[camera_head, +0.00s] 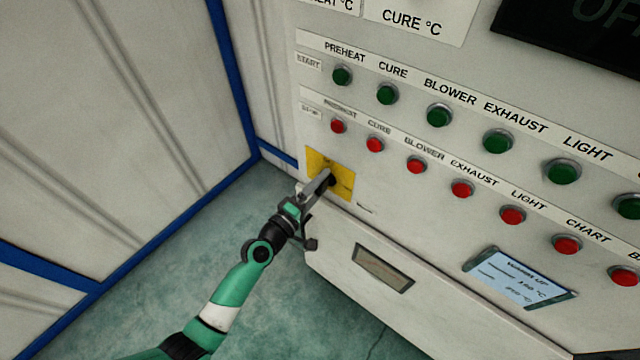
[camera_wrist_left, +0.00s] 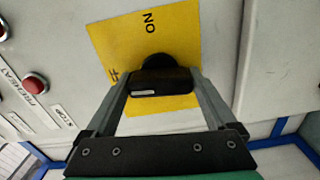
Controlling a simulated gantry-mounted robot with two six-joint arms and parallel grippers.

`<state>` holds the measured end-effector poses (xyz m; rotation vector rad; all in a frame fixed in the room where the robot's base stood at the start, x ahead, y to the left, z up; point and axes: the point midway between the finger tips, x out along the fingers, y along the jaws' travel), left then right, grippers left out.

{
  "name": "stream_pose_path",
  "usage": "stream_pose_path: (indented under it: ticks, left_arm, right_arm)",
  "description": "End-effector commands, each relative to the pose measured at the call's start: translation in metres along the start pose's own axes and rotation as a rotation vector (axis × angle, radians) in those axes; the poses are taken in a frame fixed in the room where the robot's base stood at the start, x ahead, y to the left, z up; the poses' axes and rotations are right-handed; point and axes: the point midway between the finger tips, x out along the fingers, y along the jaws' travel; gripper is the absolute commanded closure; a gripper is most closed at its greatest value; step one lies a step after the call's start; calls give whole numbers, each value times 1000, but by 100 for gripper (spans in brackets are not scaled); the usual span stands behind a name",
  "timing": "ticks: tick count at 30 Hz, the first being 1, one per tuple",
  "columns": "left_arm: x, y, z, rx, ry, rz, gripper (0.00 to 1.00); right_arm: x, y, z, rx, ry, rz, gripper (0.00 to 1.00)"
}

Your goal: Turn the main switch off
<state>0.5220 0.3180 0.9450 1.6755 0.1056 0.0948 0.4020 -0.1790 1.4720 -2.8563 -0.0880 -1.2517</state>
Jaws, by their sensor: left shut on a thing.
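The main switch (camera_wrist_left: 161,82) is a black knob on a yellow plate (camera_head: 340,183) at the lower left of the white control panel. The plate also shows in the left wrist view (camera_wrist_left: 125,38), with "ON" printed near one edge and other lettering at its left side. My left gripper (camera_head: 322,188) reaches up to the plate, its two fingers on either side of the knob and shut on it. In the head view the fingers hide most of the knob. My right gripper is in neither view.
A row of green buttons (camera_head: 438,115) and a row of red buttons (camera_head: 415,165) run along the panel above and right of the plate. A small display (camera_head: 520,277) sits lower right. A blue-framed wall (camera_head: 110,110) stands left; the floor (camera_head: 270,310) below is clear.

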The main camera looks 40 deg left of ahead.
Motion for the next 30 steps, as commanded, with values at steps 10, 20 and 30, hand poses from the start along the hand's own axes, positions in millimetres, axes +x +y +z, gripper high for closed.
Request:
stream_pose_path:
  ticks: [10,20,30]
  left_arm:
    - [0,0,0,-113,1,1,66]
    - [0,0,0,-127,1,1,66]
    - [0,0,0,-125,0,1,0]
  right_arm:
    - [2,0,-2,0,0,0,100]
    - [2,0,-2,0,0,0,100]
    - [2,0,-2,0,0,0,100]
